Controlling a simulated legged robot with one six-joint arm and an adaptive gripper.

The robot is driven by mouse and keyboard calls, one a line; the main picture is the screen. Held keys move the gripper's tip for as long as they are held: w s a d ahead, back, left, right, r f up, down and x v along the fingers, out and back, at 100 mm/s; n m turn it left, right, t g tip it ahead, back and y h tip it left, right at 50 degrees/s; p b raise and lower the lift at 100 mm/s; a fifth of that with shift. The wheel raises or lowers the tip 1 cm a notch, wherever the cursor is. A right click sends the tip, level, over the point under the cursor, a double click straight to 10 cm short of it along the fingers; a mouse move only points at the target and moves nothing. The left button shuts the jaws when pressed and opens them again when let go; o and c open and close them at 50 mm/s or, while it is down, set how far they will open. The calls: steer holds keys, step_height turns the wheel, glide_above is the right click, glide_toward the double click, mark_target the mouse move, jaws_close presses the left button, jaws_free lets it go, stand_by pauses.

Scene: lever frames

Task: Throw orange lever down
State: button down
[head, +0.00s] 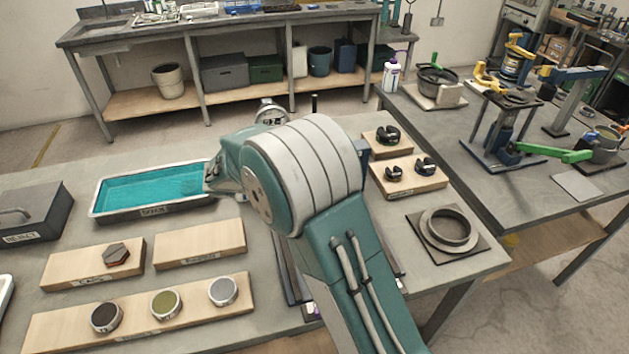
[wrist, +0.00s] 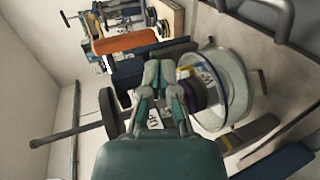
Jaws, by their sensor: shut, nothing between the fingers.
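An orange bar (wrist: 127,42), which looks like the orange lever, shows in the wrist view above and left of the fingertips, beside dark blue blocks (wrist: 128,72). I cannot pick it out in the head view, where my arm covers the middle of the bench. My gripper (wrist: 158,72) is shut and empty in the wrist view. Its fingertips look apart from the orange bar, though the depth is hard to judge. In the head view the gripper (head: 222,178) is partly hidden by my wrist, by the right end of the teal tray. A label reading "UP" (wrist: 155,120) shows between the fingers.
The teal tray (head: 108,211) and wooden boards (head: 199,243) with round pieces lie on the left bench. A ring fixture (head: 448,230) stands at its right. In the wrist view, a dark rod with a disc (wrist: 108,112) is left of the gripper and a round pale vessel (wrist: 232,88) is right.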

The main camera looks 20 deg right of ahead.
steer(key=a, duration=1.1)
steer(key=s+d+r+y, duration=0.8)
steer(key=s+d, duration=0.3)
steer(key=s+r+t+y, duration=0.2)
steer(key=s+t+y, duration=0.3)
steer(key=s, duration=0.9)
steer(key=shift+s+d+t+y, duration=0.3)
steer(key=shift+s+d+y, duration=0.05)
steer(key=shift+y, duration=0.15)
